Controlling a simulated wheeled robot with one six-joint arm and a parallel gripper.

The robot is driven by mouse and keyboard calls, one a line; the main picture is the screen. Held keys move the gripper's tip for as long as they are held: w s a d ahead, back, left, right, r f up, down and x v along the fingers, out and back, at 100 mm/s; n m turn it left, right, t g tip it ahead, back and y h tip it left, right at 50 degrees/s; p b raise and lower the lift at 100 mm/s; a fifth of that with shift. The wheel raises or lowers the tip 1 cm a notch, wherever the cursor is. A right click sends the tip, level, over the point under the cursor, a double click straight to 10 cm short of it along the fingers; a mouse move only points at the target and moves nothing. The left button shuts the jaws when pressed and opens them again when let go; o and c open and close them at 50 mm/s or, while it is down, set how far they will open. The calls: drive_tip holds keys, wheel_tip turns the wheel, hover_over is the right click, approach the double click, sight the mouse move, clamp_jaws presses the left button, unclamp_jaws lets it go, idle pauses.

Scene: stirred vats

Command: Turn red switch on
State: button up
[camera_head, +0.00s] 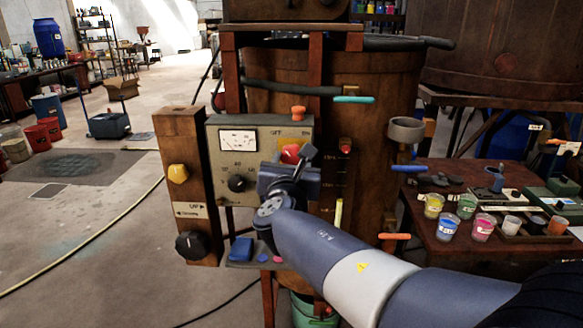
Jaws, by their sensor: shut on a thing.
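The gripper body and wrist hide the lower right of the panel and part of the switch. Which way the switch is set cannot be told.
A wooden post (183,140) with a yellow knob (178,174) stands left. Handles jut from the vat (385,85). A table (440,243) with paint cups is at right.

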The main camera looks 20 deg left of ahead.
drive_tip(key=m+b, duration=0.2)
drive_tip(key=b, duration=0.1)
drive_tip(key=m+b, duration=0.2)
drive_tip(key=shift+f, duration=0.25)
drive_tip(key=m+b, duration=0.4)
drive_tip(key=shift+a+m+b, duration=0.1)
drive_tip(key=shift+m+b, duration=0.2)
drive_tip(key=shift+m, duration=0.1)
drive_tip(key=m+b, duration=0.4)
drive_tip(key=shift+r, duration=0.1)
drive_tip(key=shift+r+m+b, duration=0.2)
drive_tip(key=shift+m+b, duration=0.95)
drive_tip(key=shift+m, duration=0.65)
drive_tip(key=o, duration=1)
drive_tip(key=shift+r, duration=0.1)
drive_tip(key=shift+s, duration=0.1)
